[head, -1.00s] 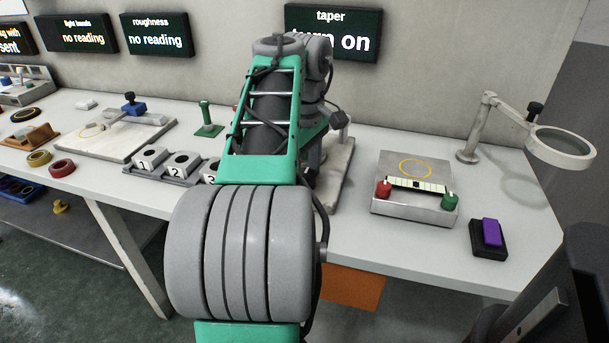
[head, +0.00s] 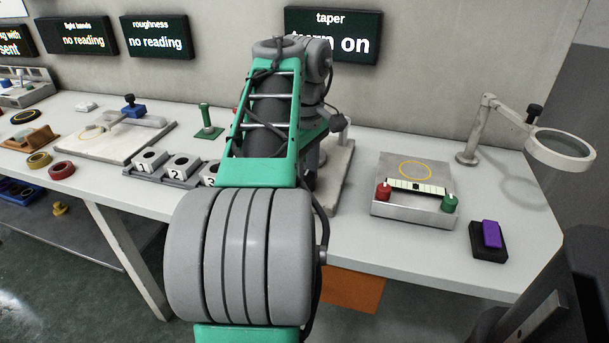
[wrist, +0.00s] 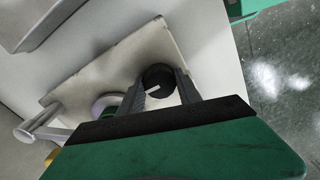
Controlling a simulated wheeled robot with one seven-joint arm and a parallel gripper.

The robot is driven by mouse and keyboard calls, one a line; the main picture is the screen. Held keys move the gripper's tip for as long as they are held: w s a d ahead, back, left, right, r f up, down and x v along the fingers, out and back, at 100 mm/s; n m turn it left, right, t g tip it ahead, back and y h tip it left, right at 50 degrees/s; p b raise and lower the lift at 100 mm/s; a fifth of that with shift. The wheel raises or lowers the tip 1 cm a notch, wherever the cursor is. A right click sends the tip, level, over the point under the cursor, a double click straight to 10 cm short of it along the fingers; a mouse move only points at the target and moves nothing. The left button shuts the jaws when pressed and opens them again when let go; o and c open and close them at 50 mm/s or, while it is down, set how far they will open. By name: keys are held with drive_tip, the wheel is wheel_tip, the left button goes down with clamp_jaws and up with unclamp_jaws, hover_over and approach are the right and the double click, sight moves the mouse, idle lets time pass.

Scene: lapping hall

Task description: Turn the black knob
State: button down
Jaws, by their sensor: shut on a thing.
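The black knob (wrist: 158,72) shows in the wrist view, with a white pointer line on its face. It sits on a pale plate (wrist: 98,70), which also shows partly behind my arm in the head view (head: 340,180). My gripper (wrist: 160,84) has one finger on each side of the knob and is shut on it. In the head view my arm hides the knob and the gripper. A wall screen (head: 333,33) headed "taper" reads "turn on".
Right of the plate stands a metal instrument (head: 412,212) with a red and a green knob. A magnifier on a post (head: 560,148) and a purple block on a black pad (head: 491,234) stand farther right. Numbered blocks (head: 181,167) are left of my arm.

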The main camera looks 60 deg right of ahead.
drive_tip(key=m, duration=0.4)
drive_tip(key=shift+m, duration=0.4)
drive_tip(key=m, duration=0.4)
drive_tip(key=shift+m, duration=0.3)
drive_tip(key=m, duration=2.3)
drive_tip(key=shift+m, duration=2.5)
